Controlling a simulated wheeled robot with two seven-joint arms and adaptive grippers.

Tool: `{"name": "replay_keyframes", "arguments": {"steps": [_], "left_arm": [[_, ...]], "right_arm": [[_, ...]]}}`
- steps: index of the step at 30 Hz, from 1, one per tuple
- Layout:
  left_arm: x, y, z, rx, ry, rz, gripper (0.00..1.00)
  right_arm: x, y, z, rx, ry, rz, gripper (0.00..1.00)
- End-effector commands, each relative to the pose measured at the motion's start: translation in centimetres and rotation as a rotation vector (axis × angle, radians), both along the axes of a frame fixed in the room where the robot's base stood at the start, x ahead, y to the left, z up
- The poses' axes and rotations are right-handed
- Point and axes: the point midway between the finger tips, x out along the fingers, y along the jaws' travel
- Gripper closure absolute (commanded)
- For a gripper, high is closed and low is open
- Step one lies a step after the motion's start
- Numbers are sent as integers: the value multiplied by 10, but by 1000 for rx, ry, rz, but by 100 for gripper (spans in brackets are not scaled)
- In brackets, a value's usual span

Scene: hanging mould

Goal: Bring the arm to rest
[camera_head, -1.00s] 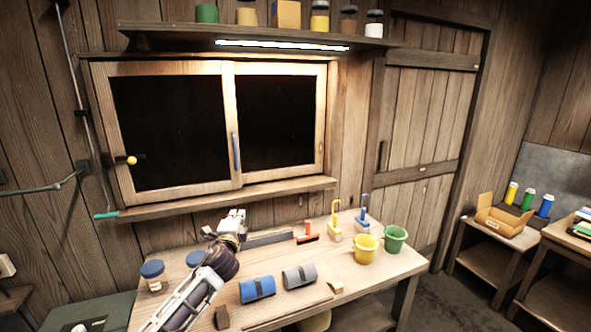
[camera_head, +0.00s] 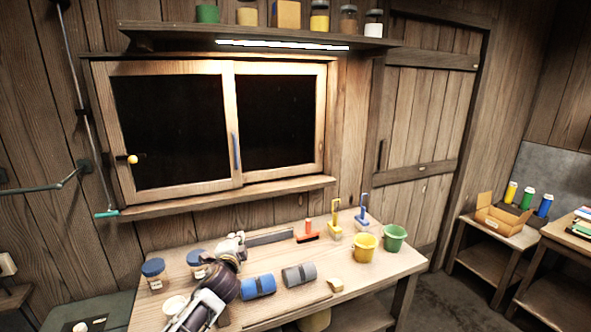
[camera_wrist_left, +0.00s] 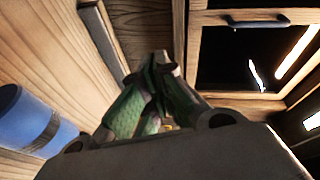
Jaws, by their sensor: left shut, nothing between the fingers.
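My left gripper (camera_head: 236,241) is over the back left part of the workbench (camera_head: 290,316), its arm coming in from the lower left. Its fingers (camera_wrist_left: 160,62) are together and empty in the left wrist view. A blue roll (camera_head: 258,287) lies on the bench to the right of my left wrist, apart from it; it also shows at the left of the wrist view (camera_wrist_left: 35,122). My right gripper is in neither view.
Blue-lidded jars (camera_head: 154,274) stand left of my arm. A red-orange tool (camera_head: 307,232) is at the back. A sliding window (camera_head: 232,183) is behind the bench.

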Motion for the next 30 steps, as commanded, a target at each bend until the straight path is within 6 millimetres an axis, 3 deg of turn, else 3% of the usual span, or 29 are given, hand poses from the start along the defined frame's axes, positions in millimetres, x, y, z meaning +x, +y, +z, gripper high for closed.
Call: {"name": "replay_keyframes", "arguments": {"steps": [15, 30], "left_arm": [[-101, 5, -92, -361, 270, 150, 100], [-217, 13, -157, -658, 536, 344, 100]], "right_arm": [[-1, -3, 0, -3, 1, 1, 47], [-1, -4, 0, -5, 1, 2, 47]]}}
